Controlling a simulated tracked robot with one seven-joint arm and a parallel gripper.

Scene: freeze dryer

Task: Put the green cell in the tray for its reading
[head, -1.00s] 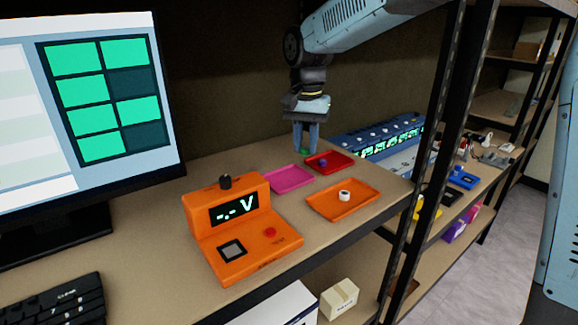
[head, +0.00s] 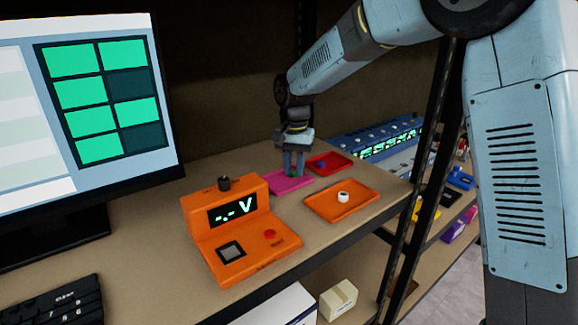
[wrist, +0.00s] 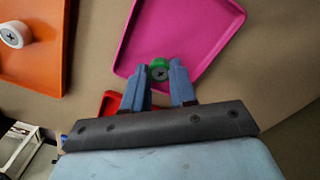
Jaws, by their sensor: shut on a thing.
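My gripper (wrist: 159,80) is shut on the green cell (wrist: 159,68), whose round end with a cross mark shows between the fingertips in the wrist view. In the head view my gripper (head: 293,168) is over the magenta tray (head: 268,186), near its right side. The magenta tray (wrist: 190,30) looks empty in the wrist view. A red tray (head: 340,160) with a purple cell (head: 321,165) lies behind it to the right. An orange tray (head: 358,207) with a white cell (head: 343,197) lies in front. The height of the green cell above the tray is hard to tell.
An orange meter (head: 235,230) reading "-.- V" stands left of the trays, near the shelf's front edge. A monitor (head: 90,110) and a keyboard (head: 52,305) are at the left. A rack post (head: 425,120) rises on the right.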

